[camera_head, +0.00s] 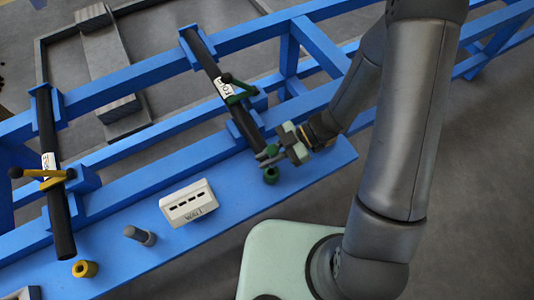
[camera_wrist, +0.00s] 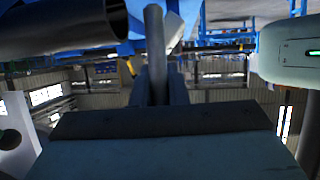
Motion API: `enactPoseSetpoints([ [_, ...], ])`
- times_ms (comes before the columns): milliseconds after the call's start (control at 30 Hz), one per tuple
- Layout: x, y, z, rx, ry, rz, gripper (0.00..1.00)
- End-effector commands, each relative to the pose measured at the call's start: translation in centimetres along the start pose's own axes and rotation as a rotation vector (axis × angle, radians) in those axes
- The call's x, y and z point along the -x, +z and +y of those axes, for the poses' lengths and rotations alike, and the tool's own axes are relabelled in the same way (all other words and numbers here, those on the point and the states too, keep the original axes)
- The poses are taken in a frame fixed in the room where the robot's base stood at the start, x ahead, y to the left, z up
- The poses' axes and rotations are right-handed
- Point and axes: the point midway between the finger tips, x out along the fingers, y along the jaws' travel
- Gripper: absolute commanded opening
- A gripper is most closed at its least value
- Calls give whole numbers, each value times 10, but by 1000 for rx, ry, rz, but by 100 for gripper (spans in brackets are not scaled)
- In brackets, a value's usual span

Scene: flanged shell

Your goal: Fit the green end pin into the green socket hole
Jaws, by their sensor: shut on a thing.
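The green socket (camera_head: 271,175) stands on the blue deck near its right end, with a dark hole on top. My gripper (camera_head: 272,155) is shut beside and just above it. A small green piece (camera_head: 270,151), apparently the green end pin, shows at the fingertips; the fingers partly hide it. I cannot tell whether it touches the socket. A dark bar with a white label (camera_head: 222,86) and a green clamp (camera_head: 240,92) ends near my gripper.
A second dark bar (camera_head: 62,232) with a yellow clamp (camera_head: 45,178) lies at left, near a yellow socket (camera_head: 85,268). A grey peg (camera_head: 141,236) and a white labelled box (camera_head: 187,203) stand on the deck. Bare blue deck (camera_head: 235,182) lies between box and green socket.

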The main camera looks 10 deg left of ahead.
Motion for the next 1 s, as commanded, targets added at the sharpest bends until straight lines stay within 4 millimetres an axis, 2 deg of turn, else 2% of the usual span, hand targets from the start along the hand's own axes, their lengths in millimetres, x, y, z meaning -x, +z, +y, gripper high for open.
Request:
enactPoseSetpoints([
  [100, -6, 14, 0, -1, 0, 1, 0],
  [300, -10, 24, 0, -1, 0, 1, 0],
  [1000, -10, 24, 0, -1, 0, 1, 0],
])
